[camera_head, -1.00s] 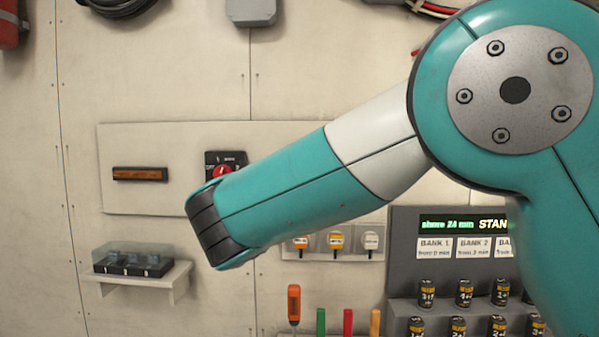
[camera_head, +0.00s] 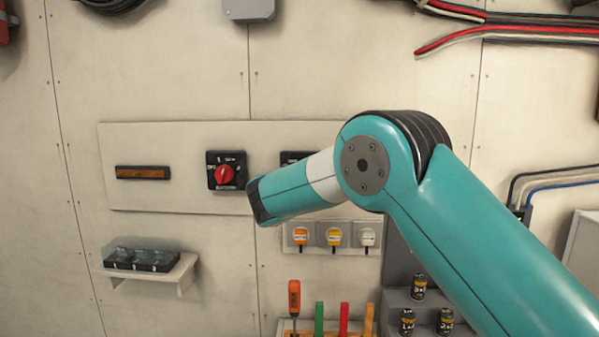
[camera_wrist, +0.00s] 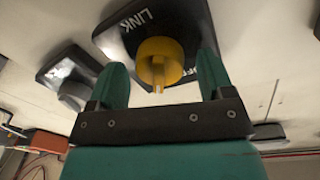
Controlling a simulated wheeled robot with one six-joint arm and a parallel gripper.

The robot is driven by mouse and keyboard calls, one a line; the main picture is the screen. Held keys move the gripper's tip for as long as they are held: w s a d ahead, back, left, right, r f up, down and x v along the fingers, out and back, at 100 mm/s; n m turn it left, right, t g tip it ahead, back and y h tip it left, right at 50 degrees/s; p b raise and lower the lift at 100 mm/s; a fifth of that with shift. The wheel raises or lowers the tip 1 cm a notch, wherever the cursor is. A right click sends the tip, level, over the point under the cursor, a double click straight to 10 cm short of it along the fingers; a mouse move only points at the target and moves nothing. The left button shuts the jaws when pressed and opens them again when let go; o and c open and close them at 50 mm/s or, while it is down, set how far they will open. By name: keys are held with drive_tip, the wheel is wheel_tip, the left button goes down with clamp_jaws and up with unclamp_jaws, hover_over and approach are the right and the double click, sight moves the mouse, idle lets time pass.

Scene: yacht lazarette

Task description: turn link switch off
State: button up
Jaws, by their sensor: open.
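The link switch is a black plate (camera_wrist: 188,20) marked LINK with a round yellow knob (camera_wrist: 160,60), seen at the top of the wrist view. A pale ridge on the knob points toward the bottom of that view. Part of an OFF label shows to the knob's right, beside the right finger. My gripper (camera_wrist: 161,72) is open, with one teal finger on each side of the knob; I cannot tell whether they touch it. In the head view my arm hides the gripper and the yellow knob.
In the head view a switch with a red knob (camera_head: 225,173) sits on the pale wall panel (camera_head: 150,200). A second black plate (camera_head: 296,156) shows partly behind my arm. Below are a small shelf (camera_head: 180,272) and several plugs (camera_head: 333,236).

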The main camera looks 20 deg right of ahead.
drive_tip(key=shift+c, duration=0.2)
drive_tip(key=c, duration=0.9)
drive_tip(key=shift+f+n+b, duration=0.15)
drive_tip(key=shift+n+b, duration=0.15)
drive_tip(key=shift+b, duration=0.1)
drive_tip(key=shift+f+n+b, duration=0.1)
drive_tip(key=shift+n+b, duration=0.8)
drive_tip(key=shift+b, duration=0.05)
drive_tip(key=n+b, duration=0.1)
drive_tip(key=n, duration=0.1)
drive_tip(key=shift+n+b, duration=0.3)
drive_tip(key=shift+b, duration=0.1)
drive_tip(key=n+b, duration=0.1)
drive_tip(key=n, duration=0.2)
drive_tip(key=shift+n+t, duration=0.3)
drive_tip(key=shift+t, duration=0.1)
drive_tip(key=shift+n, duration=1.8)
